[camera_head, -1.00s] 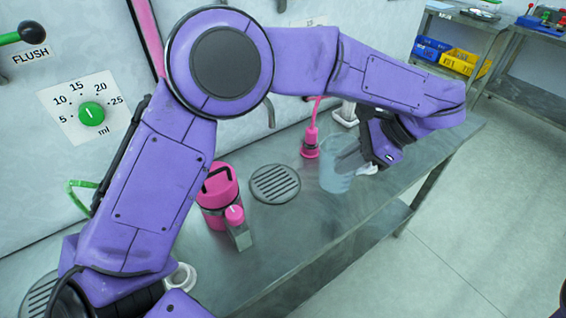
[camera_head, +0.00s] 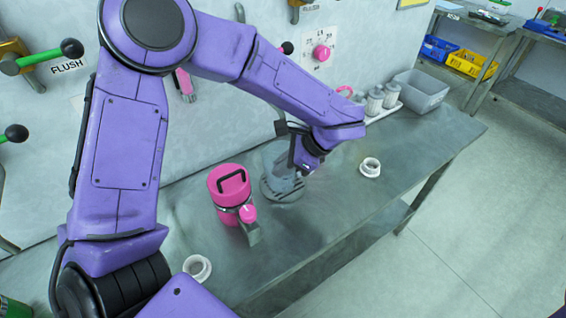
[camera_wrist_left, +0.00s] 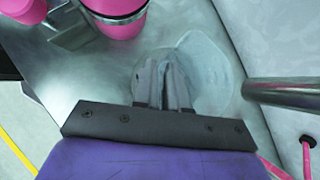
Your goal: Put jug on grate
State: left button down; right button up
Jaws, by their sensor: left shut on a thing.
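The jug (camera_head: 272,158) is clear, see-through and hard to make out. My left gripper (camera_head: 299,172) is shut on its right side. The jug is over the round slotted grate (camera_head: 284,194) on the steel bench; I cannot tell whether it touches the grate. In the left wrist view my left fingers (camera_wrist_left: 164,84) are close together at the clear jug (camera_wrist_left: 208,68). The jug and fingers hide part of the grate. My right gripper is out of view.
A pink canister (camera_head: 229,187) with a black handle stands just left of the grate. White rings lie on the bench, one at right (camera_head: 370,167) and one at front left (camera_head: 197,267). A grey bin (camera_head: 420,92) stands at the far end.

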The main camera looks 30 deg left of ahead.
pick_arm(q)
jog(key=c, duration=1.1)
grip_release()
jog(key=shift+s, duration=0.1)
jog(key=shift+d, duration=0.1)
jog(key=b+v, duration=0.2)
jog(key=v, duration=1)
jog(key=shift+b, duration=0.3)
